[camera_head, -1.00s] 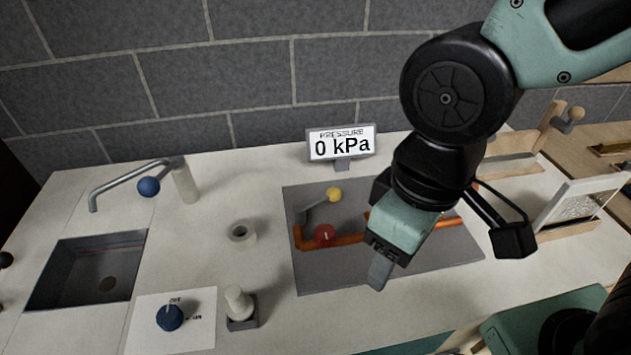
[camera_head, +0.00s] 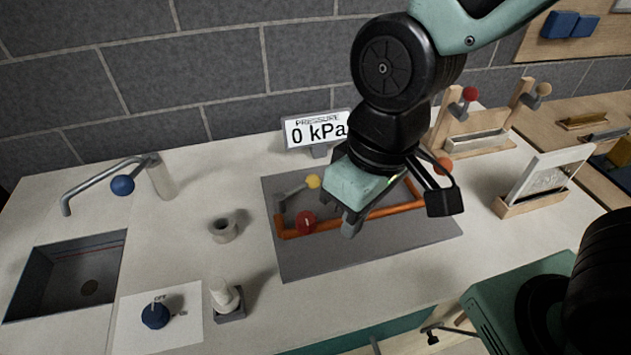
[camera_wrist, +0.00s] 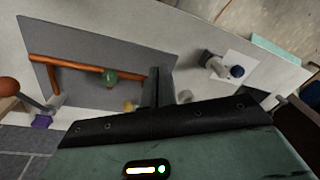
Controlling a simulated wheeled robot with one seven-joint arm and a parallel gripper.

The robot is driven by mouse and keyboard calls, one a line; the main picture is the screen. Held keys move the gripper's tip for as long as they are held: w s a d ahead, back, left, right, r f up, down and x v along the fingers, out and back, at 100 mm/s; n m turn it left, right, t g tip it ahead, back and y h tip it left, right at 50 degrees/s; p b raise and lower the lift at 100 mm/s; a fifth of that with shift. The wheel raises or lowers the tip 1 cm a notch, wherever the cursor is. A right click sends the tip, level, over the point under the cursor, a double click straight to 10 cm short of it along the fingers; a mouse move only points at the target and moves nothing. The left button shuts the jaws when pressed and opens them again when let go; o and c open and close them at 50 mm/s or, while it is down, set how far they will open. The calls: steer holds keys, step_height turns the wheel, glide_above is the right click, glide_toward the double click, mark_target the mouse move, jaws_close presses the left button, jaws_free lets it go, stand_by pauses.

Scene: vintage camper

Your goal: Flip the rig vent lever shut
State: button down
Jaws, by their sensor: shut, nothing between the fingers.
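The rig is a grey plate (camera_head: 375,257) with orange pipe (camera_head: 398,209) on the worktop. A red knob (camera_head: 305,222) sits at the pipe's left front corner. A yellow-ended lever (camera_head: 313,182) lies behind it, slanting over the plate. A green knob (camera_wrist: 110,77) on the pipe also shows there. I cannot tell which lever is the vent. My gripper (camera_head: 350,228) is shut and empty, pointing down over the plate, contact unclear.
A pressure display (camera_head: 317,129) reading 0 kPa stands behind the plate. To the left are a grey ring (camera_head: 224,229), a white valve (camera_head: 225,297), a blue knob (camera_head: 155,315), a tap (camera_head: 112,174) and a sink (camera_head: 75,275). A wooden rack (camera_head: 475,140) stands at the right.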

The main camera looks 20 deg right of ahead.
steer(key=w+d+f+m+t, duration=0.1)
steer(key=w+f+m, duration=0.1)
steer(key=w, duration=0.5)
steer(key=w+d+f+m+t+h, duration=0.1)
steer(key=w+f+m+t, duration=0.1)
steer(key=w, duration=0.5)
steer(key=shift+d+f+m+p, duration=0.25)
steer(key=shift+d+m+p, duration=0.05)
steer(key=shift+d+p, duration=0.15)
steer(key=b+x, duration=0.4)
steer(key=x, duration=0.5)
steer(key=shift+w+f, duration=0.2)
steer(key=shift+f, duration=0.05)
steer(key=w, duration=0.3)
steer(key=shift+a+f, duration=0.25)
steer(key=shift+f, duration=0.15)
steer(key=shift+w+a+f+p, duration=0.15)
steer(key=shift+w+p, duration=0.15)
steer(key=shift+w, duration=0.25)
steer(key=shift+w, duration=0.1)
